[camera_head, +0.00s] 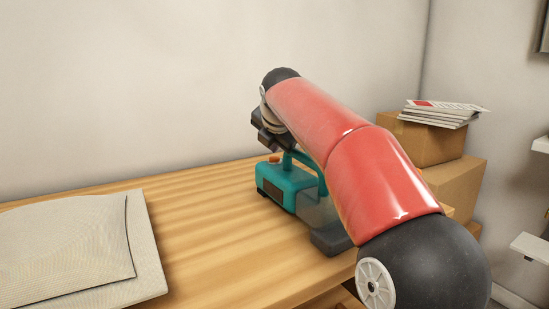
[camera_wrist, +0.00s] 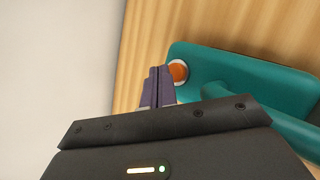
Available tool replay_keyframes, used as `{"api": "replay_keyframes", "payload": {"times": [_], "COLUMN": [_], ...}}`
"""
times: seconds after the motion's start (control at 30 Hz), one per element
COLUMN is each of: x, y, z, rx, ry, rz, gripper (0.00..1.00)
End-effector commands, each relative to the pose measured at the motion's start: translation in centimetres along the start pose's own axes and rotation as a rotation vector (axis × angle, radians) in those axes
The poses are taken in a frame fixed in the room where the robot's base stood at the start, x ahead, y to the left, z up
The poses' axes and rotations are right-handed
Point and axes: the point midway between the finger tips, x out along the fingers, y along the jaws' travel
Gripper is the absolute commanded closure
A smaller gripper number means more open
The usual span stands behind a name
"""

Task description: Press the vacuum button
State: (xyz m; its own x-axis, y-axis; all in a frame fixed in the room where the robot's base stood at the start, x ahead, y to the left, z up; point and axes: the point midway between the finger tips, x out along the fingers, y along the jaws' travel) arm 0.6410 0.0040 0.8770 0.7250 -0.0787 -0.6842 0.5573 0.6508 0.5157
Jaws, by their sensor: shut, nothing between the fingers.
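The vacuum (camera_head: 287,187) is a teal handheld unit with a dark, smoky front part, lying on the wooden table. Its round orange button (camera_wrist: 179,72) sits in a pale ring near one end of the teal body (camera_wrist: 230,70). My gripper (camera_wrist: 160,72) is shut and empty, its fingertips right beside the button in the wrist view. I cannot tell whether they touch it. In the head view the button (camera_head: 274,159) is a small orange spot below my gripper, whose fingers are hidden by the arm and wrist.
A flat pale grey panel or folded board (camera_head: 80,250) lies on the table's left side. The wooden tabletop (camera_head: 210,230) between it and the vacuum is clear. A wall stands behind. Cardboard boxes (camera_head: 425,140) with papers (camera_head: 440,112) on top stand at the right.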

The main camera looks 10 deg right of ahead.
Motion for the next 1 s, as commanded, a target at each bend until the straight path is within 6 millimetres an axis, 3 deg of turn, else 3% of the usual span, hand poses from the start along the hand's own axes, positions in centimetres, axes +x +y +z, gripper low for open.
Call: {"api": "replay_keyframes", "payload": {"times": [0.03,1.0], "x": [1.24,2.06], "y": [-0.95,-1.71], "z": [-0.6,-1.02], "rx": [0.006,0.013], "ry": [0.02,0.019], "rz": [-0.026,-0.028], "gripper": [1.0,1.0]}}
